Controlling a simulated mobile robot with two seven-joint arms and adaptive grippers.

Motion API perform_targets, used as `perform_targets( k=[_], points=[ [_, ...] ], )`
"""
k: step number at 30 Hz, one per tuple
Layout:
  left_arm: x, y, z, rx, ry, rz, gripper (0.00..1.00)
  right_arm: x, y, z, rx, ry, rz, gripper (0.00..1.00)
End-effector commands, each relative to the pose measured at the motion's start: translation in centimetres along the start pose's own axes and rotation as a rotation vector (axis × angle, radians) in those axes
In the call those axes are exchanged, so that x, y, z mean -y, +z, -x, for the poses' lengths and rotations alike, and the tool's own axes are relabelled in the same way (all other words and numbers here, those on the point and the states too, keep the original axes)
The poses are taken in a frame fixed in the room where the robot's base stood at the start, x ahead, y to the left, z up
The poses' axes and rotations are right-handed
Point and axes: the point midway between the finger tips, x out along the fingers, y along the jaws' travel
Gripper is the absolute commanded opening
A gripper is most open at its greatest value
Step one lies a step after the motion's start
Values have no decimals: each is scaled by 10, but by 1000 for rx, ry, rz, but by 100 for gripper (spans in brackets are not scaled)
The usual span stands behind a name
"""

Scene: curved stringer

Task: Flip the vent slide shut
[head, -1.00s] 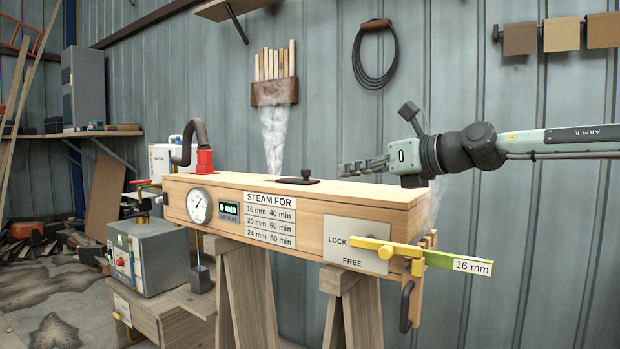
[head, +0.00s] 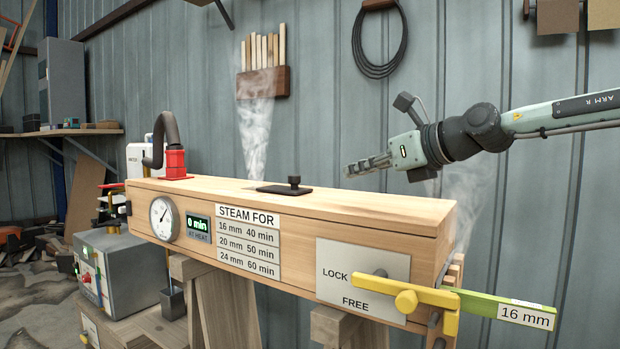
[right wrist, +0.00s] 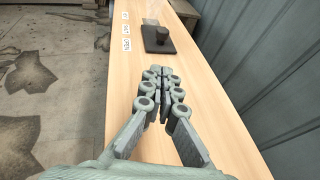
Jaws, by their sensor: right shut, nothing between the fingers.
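The vent slide (head: 285,189) is a dark flat plate with a round knob on top of the wooden steam box (head: 330,210). In the right wrist view the vent slide (right wrist: 158,40) lies ahead of my fingertips, towards the far end of the lid. My right gripper (head: 352,170) is shut and empty, above the lid and to the right of the slide, with a gap between. In the right wrist view its fingers (right wrist: 158,75) are together and point towards the knob. My left gripper is not in view.
A yellow latch lever (head: 405,295) marked LOCK and FREE is on the box's right end, beside a green 16 mm strip (head: 500,307). A red hose fitting (head: 176,164) stands at the lid's left end.

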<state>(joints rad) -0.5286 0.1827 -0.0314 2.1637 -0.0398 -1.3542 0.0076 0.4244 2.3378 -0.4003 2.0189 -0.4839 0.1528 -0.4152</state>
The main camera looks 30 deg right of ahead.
Motion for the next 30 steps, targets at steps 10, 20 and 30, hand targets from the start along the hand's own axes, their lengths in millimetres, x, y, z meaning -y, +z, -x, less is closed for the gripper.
perform_targets(
  k=[10, 20, 30],
  points=[
    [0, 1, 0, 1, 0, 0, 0, 0, 0, 0, -2, -1, 2, 0],
    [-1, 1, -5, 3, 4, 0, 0, 0, -1, -19, -6, 0, 1, 0],
    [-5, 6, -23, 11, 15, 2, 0, 0, -2, -79, -6, -1, 1, 0]
  ],
)
